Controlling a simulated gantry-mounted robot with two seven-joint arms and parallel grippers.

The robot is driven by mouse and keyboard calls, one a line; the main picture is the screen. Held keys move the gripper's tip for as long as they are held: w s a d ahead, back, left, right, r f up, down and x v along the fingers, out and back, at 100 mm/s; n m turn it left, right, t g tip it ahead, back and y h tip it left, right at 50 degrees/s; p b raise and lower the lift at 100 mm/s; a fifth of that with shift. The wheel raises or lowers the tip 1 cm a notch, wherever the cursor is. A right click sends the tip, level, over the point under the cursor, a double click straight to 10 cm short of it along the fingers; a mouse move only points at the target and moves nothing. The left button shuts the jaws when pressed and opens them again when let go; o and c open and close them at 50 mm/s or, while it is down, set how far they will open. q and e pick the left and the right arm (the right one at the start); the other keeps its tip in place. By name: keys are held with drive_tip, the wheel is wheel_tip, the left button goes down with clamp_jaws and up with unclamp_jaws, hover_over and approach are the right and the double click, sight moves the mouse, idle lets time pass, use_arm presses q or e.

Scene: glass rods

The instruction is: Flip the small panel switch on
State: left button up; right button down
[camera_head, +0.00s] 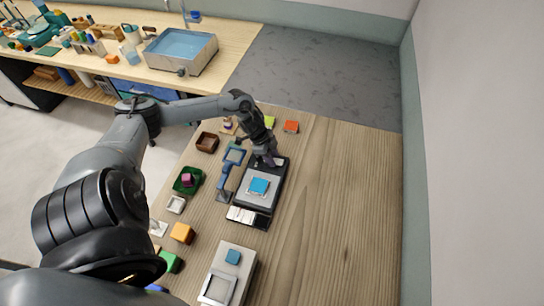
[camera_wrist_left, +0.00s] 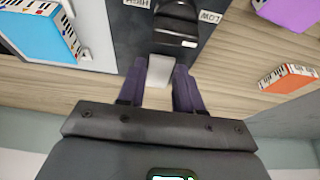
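A black device (camera_head: 274,184) with a silver plate stands on the wooden table. A blue block (camera_head: 258,187) sits on its plate. In the left wrist view, a black switch (camera_wrist_left: 177,22) is on the device's dark panel, between two small white labels, one reading LOW. My left gripper (camera_head: 268,160) is at the far end of this device. In the left wrist view my left gripper (camera_wrist_left: 160,82) has its two purple fingers apart, just short of the switch. A pale grey piece (camera_wrist_left: 160,70) shows between them; I cannot tell whether they touch it. My right gripper is not in view.
A blue stand (camera_head: 226,182) is close to the device's left side. An orange block (camera_head: 291,127), a brown tray (camera_head: 207,142) and a green tray (camera_head: 187,181) are nearby. Another grey device (camera_head: 240,262) stands in front. The table's right side is clear.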

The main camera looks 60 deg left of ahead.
use_arm(q)
clamp_jaws()
drive_tip(key=shift+w+d+r+g+p, duration=0.15)
drive_tip(key=shift+w+r+g+p, duration=0.1)
drive_tip(key=shift+g+p, duration=0.05)
drive_tip(key=shift+w+d+r+g+y+p, duration=0.1)
drive_tip(key=shift+g+y+p, duration=0.4)
drive_tip(key=shift+y, duration=0.2)
drive_tip(key=shift+d+g+y+p, duration=0.1)
drive_tip(key=shift+g+y+p, duration=0.4)
drive_tip(key=shift+o, duration=2.3)
unclamp_jaws()
